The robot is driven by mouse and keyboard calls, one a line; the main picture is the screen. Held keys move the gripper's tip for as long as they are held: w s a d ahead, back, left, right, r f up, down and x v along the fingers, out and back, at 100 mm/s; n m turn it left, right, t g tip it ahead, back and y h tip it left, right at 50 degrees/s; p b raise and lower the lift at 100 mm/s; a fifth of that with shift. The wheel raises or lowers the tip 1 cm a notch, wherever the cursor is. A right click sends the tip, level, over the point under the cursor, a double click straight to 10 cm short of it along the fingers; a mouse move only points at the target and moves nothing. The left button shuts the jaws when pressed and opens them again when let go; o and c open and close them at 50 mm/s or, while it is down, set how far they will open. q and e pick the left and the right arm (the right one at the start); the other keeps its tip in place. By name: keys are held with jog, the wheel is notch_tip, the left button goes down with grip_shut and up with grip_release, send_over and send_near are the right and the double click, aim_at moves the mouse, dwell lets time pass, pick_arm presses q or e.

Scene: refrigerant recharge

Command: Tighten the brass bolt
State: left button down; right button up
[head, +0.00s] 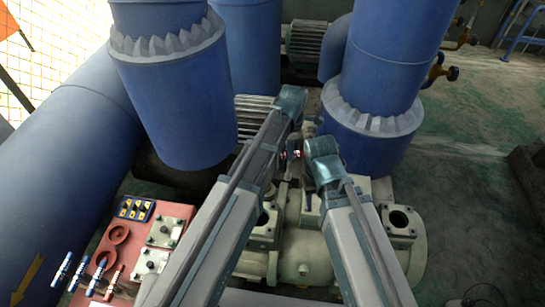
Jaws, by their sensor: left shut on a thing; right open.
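My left gripper (291,100) is at the upper middle, between the blue columns. It is shut, but its fingers and what it holds are mostly hidden by my own wrist. A small red and silver part (291,154) shows just below it. I cannot tell whether this part is the thing held. My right gripper (322,148) is lower and slightly right, close to that part, over the grey-white compressor (302,262). It is open, and its fingertips are hard to make out. I cannot pick out the brass bolt; the area between the grippers is small and partly covered.
Large blue columns (170,100) and (375,80) stand close on both sides. A red tray (118,235) at lower left has metal plates and a blue box (136,208) of yellow pieces. Several blue and red fittings (62,270) stand at its left. Green floor (470,190) is open at right.

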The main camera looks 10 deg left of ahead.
pick_arm(q)
jog(key=w+a+f+b, duration=0.1)
jog(key=a+f+b, duration=0.6)
jog(key=a+f, duration=0.1)
jog(key=shift+w+a+f, duration=0.35)
jog(key=shift+f, duration=0.05)
pick_arm(e)
notch_tip(320, 180, down, 9)
jog(key=shift+r, duration=0.15)
pick_arm(q)
jog(key=shift+f, duration=0.15)
pick_arm(e)
jog(key=shift+f, duration=0.2)
pick_arm(q)
jog(key=shift+f+b, duration=0.1)
jog(key=shift+b, duration=0.25)
pick_arm(e)
jog(key=shift+f, duration=0.1)
